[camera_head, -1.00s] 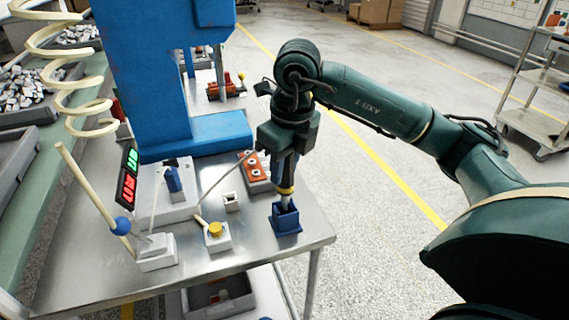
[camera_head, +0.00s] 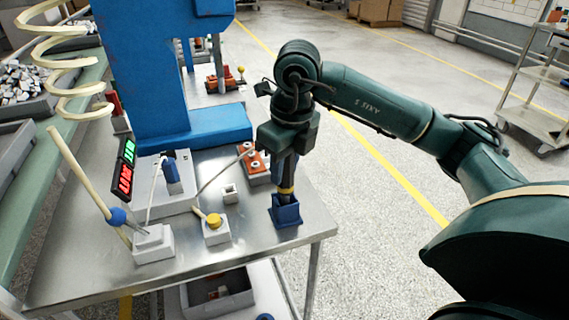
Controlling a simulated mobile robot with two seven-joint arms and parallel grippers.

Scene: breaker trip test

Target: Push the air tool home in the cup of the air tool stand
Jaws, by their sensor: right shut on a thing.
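The air tool (camera_head: 287,189), dark with a yellow band, stands roughly upright over the blue air tool stand (camera_head: 287,216) near the table's right front corner. Its lower end is inside the stand's cup, with the yellow band just above the rim. Whether it touches the cup's bottom is hidden. My right gripper (camera_head: 286,162) is shut on the upper part of the tool, directly above the stand. My left gripper is not in view.
A grey box with a yellow button (camera_head: 215,222) and a small white cup (camera_head: 231,194) stand left of the tool stand. A blue press frame (camera_head: 165,75) rises at the back. A red-green display (camera_head: 124,169) is at left.

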